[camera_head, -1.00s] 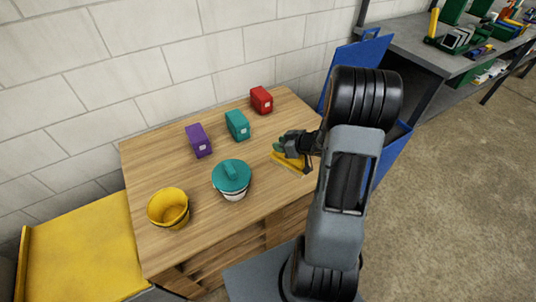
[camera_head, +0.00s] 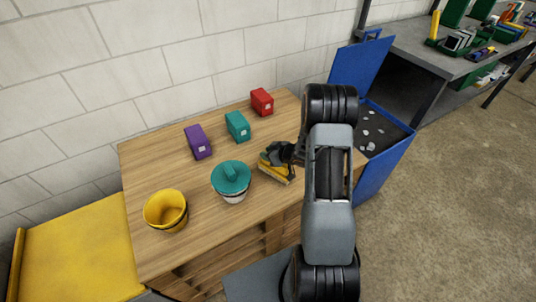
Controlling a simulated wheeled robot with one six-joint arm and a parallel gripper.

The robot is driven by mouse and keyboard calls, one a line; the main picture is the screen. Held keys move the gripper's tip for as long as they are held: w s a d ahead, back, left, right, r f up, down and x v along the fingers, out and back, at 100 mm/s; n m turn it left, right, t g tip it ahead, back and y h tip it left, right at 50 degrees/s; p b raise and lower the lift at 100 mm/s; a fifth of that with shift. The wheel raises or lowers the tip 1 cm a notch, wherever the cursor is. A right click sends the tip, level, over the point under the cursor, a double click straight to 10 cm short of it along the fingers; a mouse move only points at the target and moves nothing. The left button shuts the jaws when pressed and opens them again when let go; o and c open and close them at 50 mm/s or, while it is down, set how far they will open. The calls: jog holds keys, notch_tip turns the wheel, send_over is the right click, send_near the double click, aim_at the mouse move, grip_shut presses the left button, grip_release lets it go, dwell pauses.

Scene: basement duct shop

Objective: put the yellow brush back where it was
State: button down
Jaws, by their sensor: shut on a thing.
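The yellow brush (camera_head: 274,173) is at my gripper (camera_head: 277,160), over the right part of the wooden table. My gripper is shut on it. The brush is just right of the teal-lidded pot (camera_head: 231,178). I cannot tell whether the brush touches the table top. My arm hides part of the table's right side.
On the wooden table (camera_head: 160,160) stand a yellow bucket (camera_head: 166,210) and purple (camera_head: 198,142), teal (camera_head: 237,126) and red (camera_head: 262,102) boxes. A blue bin (camera_head: 383,165) with its lid up stands right of it. A grey bench (camera_head: 430,60) with tools is farther right. The table front is clear.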

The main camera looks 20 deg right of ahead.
jog(key=shift+f, duration=0.1)
jog(key=c, duration=0.8)
grip_release()
jog(key=shift+c, duration=0.2)
